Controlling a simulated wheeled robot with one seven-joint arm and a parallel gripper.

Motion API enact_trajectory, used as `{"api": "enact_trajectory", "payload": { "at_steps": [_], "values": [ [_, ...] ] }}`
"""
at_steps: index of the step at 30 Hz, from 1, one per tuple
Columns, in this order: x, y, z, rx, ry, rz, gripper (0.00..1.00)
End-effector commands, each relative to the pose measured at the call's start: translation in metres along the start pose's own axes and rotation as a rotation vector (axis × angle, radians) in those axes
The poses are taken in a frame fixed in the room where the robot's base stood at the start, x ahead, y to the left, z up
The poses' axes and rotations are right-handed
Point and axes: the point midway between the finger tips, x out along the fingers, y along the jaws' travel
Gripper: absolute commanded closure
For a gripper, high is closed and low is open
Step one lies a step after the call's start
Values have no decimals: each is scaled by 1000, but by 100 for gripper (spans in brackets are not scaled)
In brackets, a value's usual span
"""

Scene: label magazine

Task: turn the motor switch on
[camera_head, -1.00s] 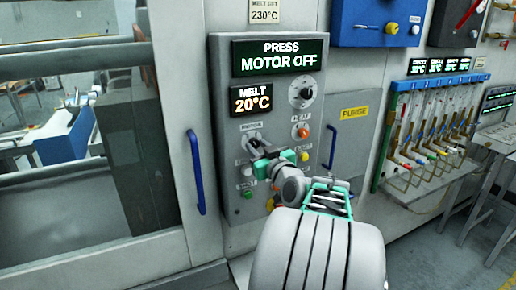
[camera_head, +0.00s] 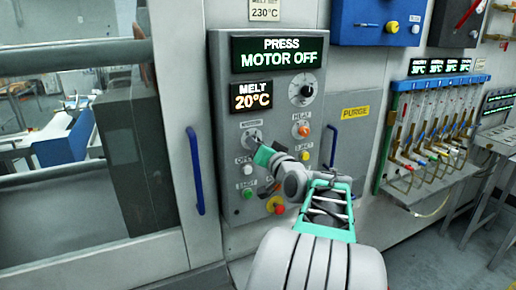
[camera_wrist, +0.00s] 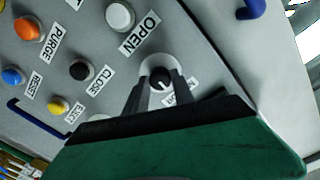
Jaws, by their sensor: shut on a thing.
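The motor switch is a dark round knob on a pale round base (camera_head: 251,134) at the left of the grey control panel (camera_head: 222,75), under the MOTOR label. In the wrist view the knob (camera_wrist: 160,76) sits between the two dark fingers, and a small light mark shows on it. My gripper (camera_head: 258,144) is shut on the knob; its fingertips also show in the wrist view (camera_wrist: 160,88). The label beside the knob is partly hidden by a finger. The panel's upper display (camera_head: 279,53) reads "PRESS MOTOR OFF".
The white OPEN button (camera_wrist: 120,15) and black CLOSE button (camera_wrist: 81,69) are close to the fingers. A red knob on yellow (camera_head: 276,204) is low on the panel. Blue handles stand left (camera_head: 195,170) and right (camera_head: 333,148) of the panel.

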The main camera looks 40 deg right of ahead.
Motion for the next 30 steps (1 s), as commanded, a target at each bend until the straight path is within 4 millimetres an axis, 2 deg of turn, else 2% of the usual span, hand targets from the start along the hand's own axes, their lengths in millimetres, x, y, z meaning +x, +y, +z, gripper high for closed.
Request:
{"api": "enact_trajectory", "payload": {
  "at_steps": [15,30],
  "values": [
    [0,-1,-2,412,-10,-2,100],
    [0,-1,-2,531,-13,-4,100]
  ]
}}
